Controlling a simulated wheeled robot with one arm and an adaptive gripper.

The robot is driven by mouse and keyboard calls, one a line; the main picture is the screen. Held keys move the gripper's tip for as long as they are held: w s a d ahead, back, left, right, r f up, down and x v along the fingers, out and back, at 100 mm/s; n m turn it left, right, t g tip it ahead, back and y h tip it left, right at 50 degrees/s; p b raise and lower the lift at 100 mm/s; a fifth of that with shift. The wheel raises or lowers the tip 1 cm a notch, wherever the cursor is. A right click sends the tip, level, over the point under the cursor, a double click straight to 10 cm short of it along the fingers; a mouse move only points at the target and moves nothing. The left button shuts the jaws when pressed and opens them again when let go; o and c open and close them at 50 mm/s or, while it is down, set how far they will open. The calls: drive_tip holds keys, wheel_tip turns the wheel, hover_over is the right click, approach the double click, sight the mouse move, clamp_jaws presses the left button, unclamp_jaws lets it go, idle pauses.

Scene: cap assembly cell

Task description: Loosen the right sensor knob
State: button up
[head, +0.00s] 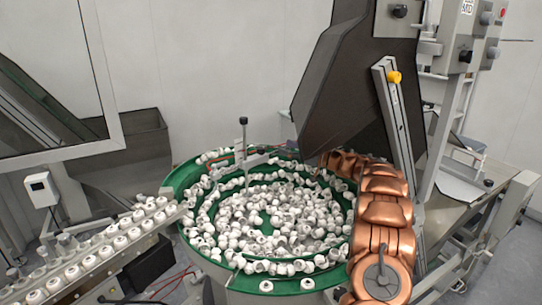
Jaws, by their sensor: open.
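I cannot tell for certain which part is the right sensor knob. A yellow knob (395,77) sits on a slotted upright rail (393,112) at the right, beside the dark hopper. A thin upright post (244,138) with a dark top stands over the bowl, with a small bracket (256,160) at its lower part. A black knob (400,11) is on the panel above the hopper. My copper-coloured arm runs along the right side of the bowl, from the bottom edge up towards the hopper's underside. No gripper fingers can be made out.
A green-rimmed round bowl feeder (175,186) full of white caps fills the middle. A dark hopper (335,85) overhangs its back right. A rail of white caps (103,250) runs off to the lower left. A grey bin (125,148) stands behind. Machine frames crowd the right.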

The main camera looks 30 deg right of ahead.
drive_tip(key=w+a+r+m+t+h+b, duration=0.2)
drive_tip(key=w+a+r+t+h+b, duration=0.1)
drive_tip(key=m+g+h+b, duration=0.2)
drive_tip(key=m+h+b, duration=0.4)
drive_tip(key=h, duration=0.4)
approach(263, 151)
drive_tip(key=a+x, duration=0.1)
drive_tip(key=x, duration=0.2)
drive_tip(key=shift+d+p+x, duration=0.25)
drive_tip(key=shift+p+x, duration=0.4)
drive_tip(key=shift+x, duration=0.95)
drive_tip(key=shift+d+p+x, duration=0.2)
drive_tip(key=shift+p+x, duration=0.45)
drive_tip(key=shift+x, duration=0.95)
drive_tip(key=shift+w+d+f, duration=0.15)
drive_tip(key=shift+w, duration=0.45)
drive_tip(key=c, duration=1.1)
drive_tip(key=shift+p, duration=0.45)
drive_tip(key=shift+c, duration=0.2)
